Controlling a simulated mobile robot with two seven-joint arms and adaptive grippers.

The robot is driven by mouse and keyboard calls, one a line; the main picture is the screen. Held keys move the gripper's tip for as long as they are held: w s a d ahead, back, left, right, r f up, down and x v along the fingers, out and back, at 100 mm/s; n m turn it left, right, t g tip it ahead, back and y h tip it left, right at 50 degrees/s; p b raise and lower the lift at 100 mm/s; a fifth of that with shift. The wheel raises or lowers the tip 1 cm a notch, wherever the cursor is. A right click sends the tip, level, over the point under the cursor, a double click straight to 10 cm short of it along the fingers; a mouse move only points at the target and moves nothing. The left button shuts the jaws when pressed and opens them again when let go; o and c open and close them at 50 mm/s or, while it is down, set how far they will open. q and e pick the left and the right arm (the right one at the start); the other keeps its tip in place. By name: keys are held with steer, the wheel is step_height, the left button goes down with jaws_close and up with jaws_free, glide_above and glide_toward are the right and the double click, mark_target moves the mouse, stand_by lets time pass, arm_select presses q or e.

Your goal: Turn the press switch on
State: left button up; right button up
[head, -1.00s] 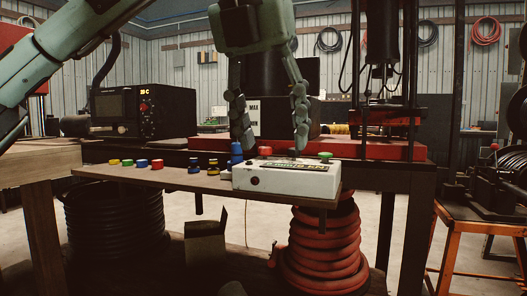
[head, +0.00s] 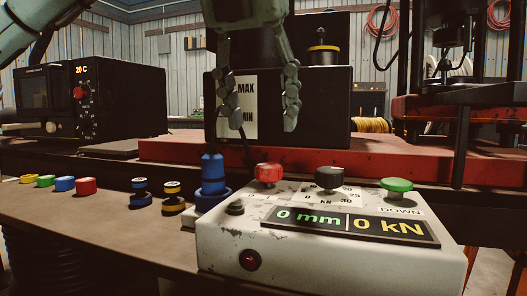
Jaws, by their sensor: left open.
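The white press control box (head: 215,240) stands on the wooden bench at the lower right. It carries a red button (head: 268,173), a black knob (head: 330,178), a green button (head: 397,187) beside the word "DOWN", and a small black switch (head: 235,208) at its left corner. A dark red lamp or button (head: 250,260) is on its front. Its display (head: 350,223) reads 0 mm and 0 kN. My left gripper (head: 260,112) is open and empty, fingers pointing down, above the box's left part and apart from it. My right gripper is out of view.
A blue cylindrical piece (head: 213,180) stands close to the box's left. A black oven-like unit (head: 95,103) is at the back left. The red press base (head: 180,150) runs behind.

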mark_target(268, 165)
arm_select(q)
steer(key=b+x, duration=0.1)
steer(key=x, duration=0.6)
steer(key=shift+w+f, duration=0.15)
steer(key=shift+f, duration=0.15)
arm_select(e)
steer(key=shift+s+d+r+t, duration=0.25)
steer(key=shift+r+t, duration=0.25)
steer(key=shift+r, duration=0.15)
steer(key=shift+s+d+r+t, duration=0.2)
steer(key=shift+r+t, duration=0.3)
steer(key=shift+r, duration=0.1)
arm_select(q)
steer(key=c, duration=1.2)
